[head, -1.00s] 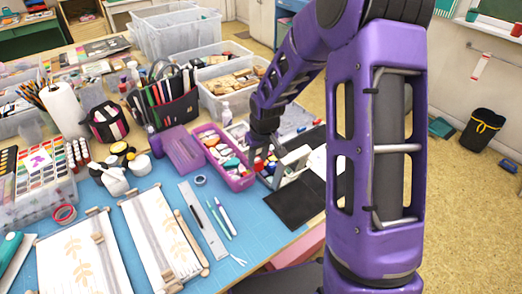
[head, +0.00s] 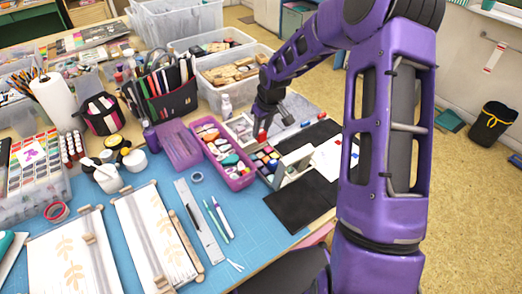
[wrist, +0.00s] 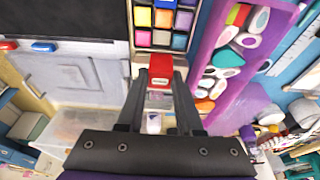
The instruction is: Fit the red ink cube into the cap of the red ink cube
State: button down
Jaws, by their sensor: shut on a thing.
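My gripper (head: 262,129) is shut on the red ink cube (wrist: 160,69) and holds it above the table, behind the ink box. In the head view the red cube (head: 262,137) shows small below the fingers. In the wrist view it sits between the two fingertips (wrist: 160,85). A small red cap (wrist: 8,45) lies at the far left of the wrist view, beside a blue cap (wrist: 43,46). In the head view the red cap (head: 320,117) and blue cap (head: 305,124) are small, to the right of the gripper. The cap's opening cannot be made out.
The ink box (wrist: 143,39) holds several coloured cubes. A black mat (head: 290,208) lies in front.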

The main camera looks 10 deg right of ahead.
aim_at(263, 141)
notch_tip(263, 141, down, 8)
jog(key=shift+r, duration=0.25)
jog(key=shift+f+b, duration=0.1)
jog(key=shift+b, duration=0.2)
jog(key=shift+f, duration=0.15)
jog(key=c, duration=0.6)
grip_release()
jog(key=shift+o, duration=0.2)
jog(key=p+v, duration=0.1)
jog(key=v, duration=1.6)
jog(key=shift+w+a+r+p, duration=0.15)
jog(key=shift+a+r+p, duration=0.15)
jog(key=shift+a+p, duration=0.1)
